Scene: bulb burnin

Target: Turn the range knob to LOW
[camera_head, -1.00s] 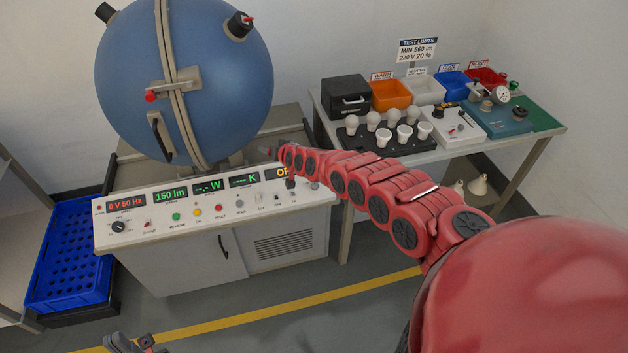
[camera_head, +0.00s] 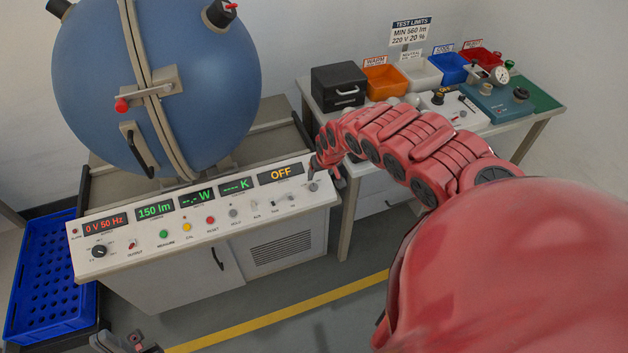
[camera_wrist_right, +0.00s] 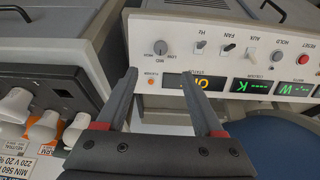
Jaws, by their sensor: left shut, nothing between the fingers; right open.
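The range knob (camera_head: 313,187) is a small dark knob at the right end of the console's front panel, below the OFF display (camera_head: 281,173). In the right wrist view the range knob (camera_wrist_right: 160,47) appears upside down with small LOW, MID and HIGH labels around it. Its exact pointer setting is too small to tell. My right gripper (camera_head: 322,164) is at that end of the panel. In the right wrist view my right gripper (camera_wrist_right: 161,73) is open and empty, its fingertips apart on either side of the knob's line. My left gripper (camera_head: 126,344) is shut at the bottom edge.
Several switches and buttons (camera_head: 210,220) line the panel left of the knob. A large blue sphere (camera_head: 155,85) stands behind the console. The side table with a black box (camera_head: 339,86) and bins is to the right. A blue crate (camera_head: 45,280) is at the left.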

